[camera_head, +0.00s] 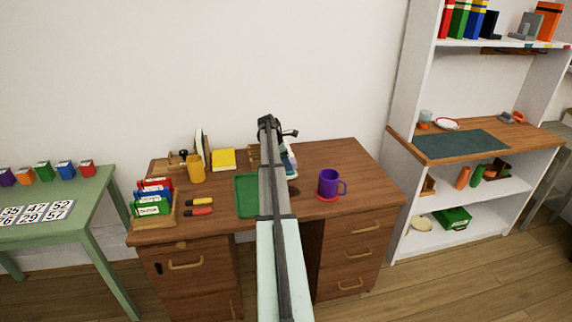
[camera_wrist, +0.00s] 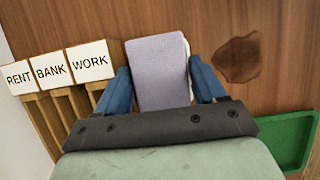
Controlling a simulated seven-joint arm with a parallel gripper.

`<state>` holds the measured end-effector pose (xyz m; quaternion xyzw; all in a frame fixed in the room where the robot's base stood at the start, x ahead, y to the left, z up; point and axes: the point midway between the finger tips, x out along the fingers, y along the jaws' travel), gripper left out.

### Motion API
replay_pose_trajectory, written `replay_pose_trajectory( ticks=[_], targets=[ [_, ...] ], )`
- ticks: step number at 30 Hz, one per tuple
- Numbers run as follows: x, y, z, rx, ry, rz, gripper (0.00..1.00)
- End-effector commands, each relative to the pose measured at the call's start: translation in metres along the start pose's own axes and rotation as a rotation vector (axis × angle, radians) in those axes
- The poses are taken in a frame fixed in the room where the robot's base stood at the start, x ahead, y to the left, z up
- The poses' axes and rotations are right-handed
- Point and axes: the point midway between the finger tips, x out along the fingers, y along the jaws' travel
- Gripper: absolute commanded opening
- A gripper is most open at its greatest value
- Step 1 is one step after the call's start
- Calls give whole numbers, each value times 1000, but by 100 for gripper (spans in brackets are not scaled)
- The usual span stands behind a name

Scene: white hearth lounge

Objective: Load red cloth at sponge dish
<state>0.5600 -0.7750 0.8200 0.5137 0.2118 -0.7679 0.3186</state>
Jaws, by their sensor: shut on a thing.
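My gripper (camera_head: 289,167) is over the back of the wooden desk, partly hidden behind my arm in the head view. In the wrist view its two blue fingers (camera_wrist: 158,80) are shut on a flat, pale lavender block (camera_wrist: 160,62). A white edge shows along the block's right side. I cannot pick out a red cloth for certain; the held block looks lavender, not red. A small white dish with a red rim or red content (camera_head: 446,124) lies on the shelf unit at the right. I cannot tell whether it is the sponge dish.
A letter sorter (camera_wrist: 92,62) stands left of my gripper in the wrist view. A brown stain (camera_wrist: 238,60) and a green tray (camera_wrist: 288,138) are to the right.

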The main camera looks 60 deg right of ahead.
Motion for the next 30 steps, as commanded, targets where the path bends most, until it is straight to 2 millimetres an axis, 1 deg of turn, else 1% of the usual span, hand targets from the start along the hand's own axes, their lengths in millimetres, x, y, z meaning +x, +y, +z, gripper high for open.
replay_pose_trajectory(
  ticks=[21,24,30],
  targets=[
    [-43,0,18,-1,0,-1,45],
    [-48,0,20,-1,0,-1,45],
    [-49,0,20,-1,0,-1,45]
  ],
)
